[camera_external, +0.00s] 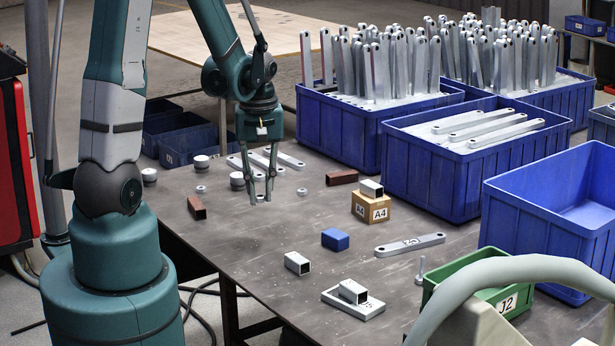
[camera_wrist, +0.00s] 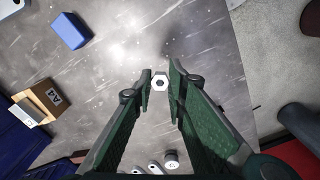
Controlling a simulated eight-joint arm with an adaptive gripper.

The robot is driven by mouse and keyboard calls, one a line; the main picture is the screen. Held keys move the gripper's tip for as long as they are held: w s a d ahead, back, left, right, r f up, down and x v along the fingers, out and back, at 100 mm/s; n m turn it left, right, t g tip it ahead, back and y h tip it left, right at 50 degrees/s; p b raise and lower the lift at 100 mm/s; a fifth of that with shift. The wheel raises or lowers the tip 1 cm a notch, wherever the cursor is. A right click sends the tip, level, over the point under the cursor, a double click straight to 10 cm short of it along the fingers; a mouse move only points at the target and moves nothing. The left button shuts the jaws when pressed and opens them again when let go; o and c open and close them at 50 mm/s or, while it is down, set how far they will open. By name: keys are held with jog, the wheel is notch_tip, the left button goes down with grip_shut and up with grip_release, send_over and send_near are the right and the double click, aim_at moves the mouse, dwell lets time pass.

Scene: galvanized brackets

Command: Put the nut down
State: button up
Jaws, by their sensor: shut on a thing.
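A small light hexagonal nut (camera_wrist: 160,75) with a dark hole sits between my fingertips in the wrist view. My gripper (camera_external: 261,198) is shut on it, pointing down over the far left part of the grey table; its fingertips also show in the wrist view (camera_wrist: 160,82). In the external view the nut is too small to make out clearly between the fingers. I cannot tell how high the nut is above the table.
Flat metal bars (camera_external: 290,160) and white round pieces (camera_external: 237,180) lie near my gripper. To the right are a wooden A4 block (camera_external: 362,209), a blue block (camera_external: 335,239) and a labelled bar (camera_external: 410,245). Blue crates (camera_external: 430,180) line the right edge.

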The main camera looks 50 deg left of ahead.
jog(key=w+d+m, duration=0.6)
jog(key=w+d, duration=0.4)
jog(key=d, duration=0.2)
jog(key=m+p, duration=0.1)
jog(key=m, duration=1.5)
send_near(488, 294)
jog(key=s+d+r, duration=0.3)
jog(key=s, duration=0.1)
jog(key=shift+s+d+r, duration=0.15)
jog(key=shift+s+r, duration=0.05)
jog(key=shift+r, duration=0.1)
jog(key=shift+f, duration=0.1)
jog(key=shift+f+b, duration=0.5)
jog(key=shift+f, duration=2.5)
jog(key=shift+f+b, duration=0.45)
jog(key=shift+f, duration=1.45)
jog(key=shift+f, duration=0.15)
